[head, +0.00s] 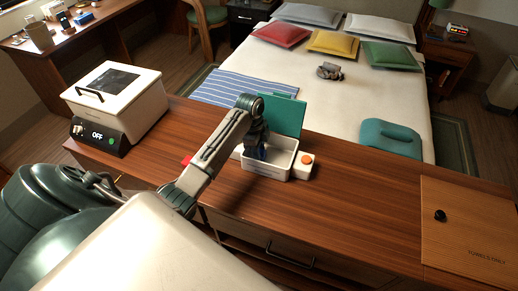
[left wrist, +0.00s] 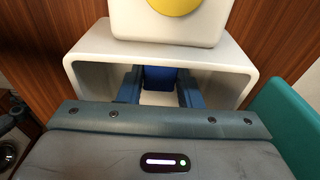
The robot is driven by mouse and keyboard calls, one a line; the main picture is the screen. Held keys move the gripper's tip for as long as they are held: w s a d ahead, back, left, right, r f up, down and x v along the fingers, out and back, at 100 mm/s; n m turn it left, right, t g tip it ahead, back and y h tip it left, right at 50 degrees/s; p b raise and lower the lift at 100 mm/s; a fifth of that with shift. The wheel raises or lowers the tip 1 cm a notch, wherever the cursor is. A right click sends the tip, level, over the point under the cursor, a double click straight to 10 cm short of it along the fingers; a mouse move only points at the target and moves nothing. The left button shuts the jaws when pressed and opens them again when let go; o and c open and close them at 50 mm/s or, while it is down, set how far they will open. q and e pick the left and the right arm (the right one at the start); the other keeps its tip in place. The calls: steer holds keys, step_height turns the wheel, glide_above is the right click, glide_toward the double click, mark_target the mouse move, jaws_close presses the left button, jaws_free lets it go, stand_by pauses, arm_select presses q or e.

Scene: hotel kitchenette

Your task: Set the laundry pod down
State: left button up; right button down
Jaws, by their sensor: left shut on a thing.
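My left gripper (head: 257,150) reaches down into an open white bin (head: 268,171) on the wooden counter. In the left wrist view, its two blue fingers (left wrist: 159,74) are inside the white bin (left wrist: 235,70), shut on a dark blue block-like thing (left wrist: 161,84), which I take for the laundry pod. The bin's walls surround the fingers. I cannot tell whether the pod touches the bin floor. In the head view the gripper hides the pod. My right gripper is not in view.
A teal panel (head: 284,114) stands upright behind the bin. A white block with an orange button (head: 305,160) sits at its right. A white appliance marked OFF (head: 117,97) stands at the counter's left. The counter (head: 360,205) is clear right of the bin, up to a wooden board (head: 465,220).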

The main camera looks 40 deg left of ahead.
arm_select(q)
steer(key=shift+f, duration=0.1)
steer(key=o, duration=0.9)
steer(key=shift+o, duration=0.2)
steer(key=r, duration=0.2)
steer(key=r+b, duration=0.1)
steer(key=r, duration=0.1)
steer(key=a+r+b, duration=0.1)
steer(key=r, duration=0.1)
steer(key=shift+r, duration=0.25)
steer(key=r, duration=0.2)
steer(key=r+p, duration=0.2)
steer(key=r, duration=0.1)
steer(key=shift+s+a+r, duration=0.2)
steer(key=shift+a+r, duration=0.15)
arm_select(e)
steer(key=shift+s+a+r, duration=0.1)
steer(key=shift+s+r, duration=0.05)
